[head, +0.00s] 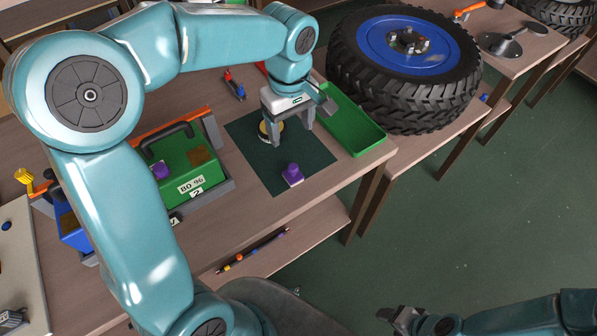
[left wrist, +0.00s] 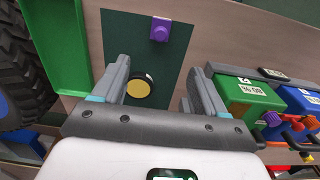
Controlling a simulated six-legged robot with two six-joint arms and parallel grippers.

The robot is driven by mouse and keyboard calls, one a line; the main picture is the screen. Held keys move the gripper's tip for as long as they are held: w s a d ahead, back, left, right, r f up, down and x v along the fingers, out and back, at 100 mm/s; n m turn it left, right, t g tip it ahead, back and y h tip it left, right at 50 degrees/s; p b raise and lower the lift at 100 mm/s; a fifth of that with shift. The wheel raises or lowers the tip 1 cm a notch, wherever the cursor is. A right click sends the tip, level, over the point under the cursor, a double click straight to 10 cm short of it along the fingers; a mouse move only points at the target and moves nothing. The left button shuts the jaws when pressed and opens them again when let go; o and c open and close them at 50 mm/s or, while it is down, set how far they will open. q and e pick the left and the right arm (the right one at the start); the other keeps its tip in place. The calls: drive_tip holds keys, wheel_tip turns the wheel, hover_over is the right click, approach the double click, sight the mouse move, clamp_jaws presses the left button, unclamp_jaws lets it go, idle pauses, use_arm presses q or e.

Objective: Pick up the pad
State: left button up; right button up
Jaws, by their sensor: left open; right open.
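A round disc with a yellow top and dark rim, apparently the pad (head: 263,131), lies on a dark green mat (head: 302,153). One finger partly hides it in the head view. My left gripper (head: 292,136) is open and points down over the mat. In the left wrist view, the pad (left wrist: 140,89) shows between the spread fingers, nearer the left one, with no visible grip on it. My right gripper (head: 392,318) is open and empty at the bottom of the head view, away from the table.
A purple block (head: 292,175) stands on the mat near the table's front edge. A green tray (head: 350,125) lies right of the mat, beside a large wheel (head: 405,60). A green box (head: 190,167) with a handle stands to the left. Pens (head: 250,250) lie on the lower shelf.

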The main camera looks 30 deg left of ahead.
sight(292, 166)
use_arm(q)
wheel_tip(292, 166, down, 10)
drive_tip(key=shift+s+f, duration=0.15)
drive_tip(key=shift+f, duration=0.05)
drive_tip(key=f, duration=0.6)
drive_tip(key=shift+d, duration=0.2)
drive_tip(key=c, duration=1.1)
